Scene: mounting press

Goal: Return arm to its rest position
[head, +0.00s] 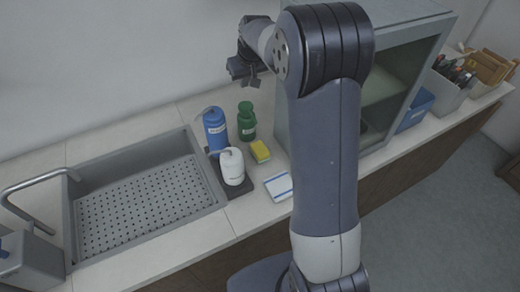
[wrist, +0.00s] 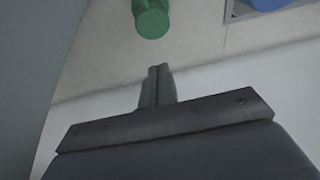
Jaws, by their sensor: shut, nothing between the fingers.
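My arm rises through the middle of the head view and bends over to the left at its top. My gripper (head: 243,76) hangs in the air in front of the wall, above the counter and behind the bottles. In the wrist view my gripper (wrist: 158,72) shows its two fingers together, with nothing between them. A green bottle (head: 247,122) stands on the counter below my gripper. The green bottle (wrist: 151,20) also shows beyond the fingertips in the wrist view, apart from them.
A grey cabinet (head: 290,125) with a glass front stands close to the right of my gripper. A blue bottle (head: 215,130), a white bottle (head: 232,167) and a yellow sponge (head: 260,151) stand by the sink (head: 140,190). A blue-and-white item (head: 279,187) lies near the counter edge.

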